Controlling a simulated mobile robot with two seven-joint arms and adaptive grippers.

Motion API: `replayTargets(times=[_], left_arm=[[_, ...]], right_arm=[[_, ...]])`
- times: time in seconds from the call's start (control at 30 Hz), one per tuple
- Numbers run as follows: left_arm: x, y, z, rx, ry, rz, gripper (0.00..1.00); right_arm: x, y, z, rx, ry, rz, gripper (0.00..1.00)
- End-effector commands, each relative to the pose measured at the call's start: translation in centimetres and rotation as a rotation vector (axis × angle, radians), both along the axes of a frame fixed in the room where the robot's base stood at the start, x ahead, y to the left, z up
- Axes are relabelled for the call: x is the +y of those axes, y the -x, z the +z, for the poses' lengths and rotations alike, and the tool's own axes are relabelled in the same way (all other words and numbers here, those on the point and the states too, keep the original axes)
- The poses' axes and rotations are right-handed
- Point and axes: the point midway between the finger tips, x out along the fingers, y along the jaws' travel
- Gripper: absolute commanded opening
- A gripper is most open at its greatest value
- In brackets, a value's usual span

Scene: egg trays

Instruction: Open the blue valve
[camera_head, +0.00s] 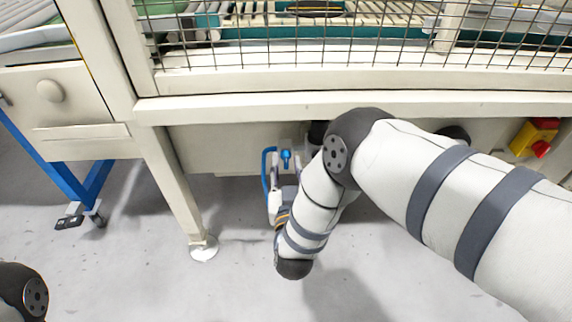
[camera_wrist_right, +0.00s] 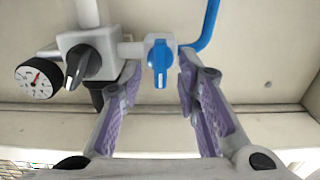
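The blue valve (camera_wrist_right: 160,62) is a small blue handle on a light pipe fitting under the machine's frame. Its handle points down in the right wrist view. In the head view the blue valve (camera_head: 286,156) shows just beyond my right gripper (camera_head: 284,180). In the right wrist view the fingers of my right gripper (camera_wrist_right: 158,82) are spread apart, one on each side of the valve handle, with visible gaps. Nothing is between them but the handle. My left gripper is out of view; only part of my left arm shows at the lower left of the head view.
A black knob (camera_wrist_right: 78,66) and a pressure gauge (camera_wrist_right: 38,80) sit left of the valve. A blue hose (camera_wrist_right: 208,28) rises to its right. The machine's beam (camera_head: 220,107) overhangs this spot. A yellow box with a red knob (camera_head: 535,137) is farther right.

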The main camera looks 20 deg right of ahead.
Motion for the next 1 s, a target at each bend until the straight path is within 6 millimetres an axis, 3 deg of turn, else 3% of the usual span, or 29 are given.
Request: replayTargets(times=[0.1,0.37,0.5,1.0], left_arm=[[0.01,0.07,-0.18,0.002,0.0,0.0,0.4],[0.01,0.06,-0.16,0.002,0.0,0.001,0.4],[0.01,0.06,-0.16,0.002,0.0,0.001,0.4],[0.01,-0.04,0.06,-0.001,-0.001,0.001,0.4]], right_arm=[[-0.29,-0.9,-0.07,0.0,0.001,0.0,0.3],[-0.35,-1.1,0.0,0.001,0.0,0.0,0.3],[-0.33,-1.08,0.0,0.001,0.0,0.0,0.0],[-0.44,-1.12,0.16,-0.022,-0.068,-0.002,0.0]])
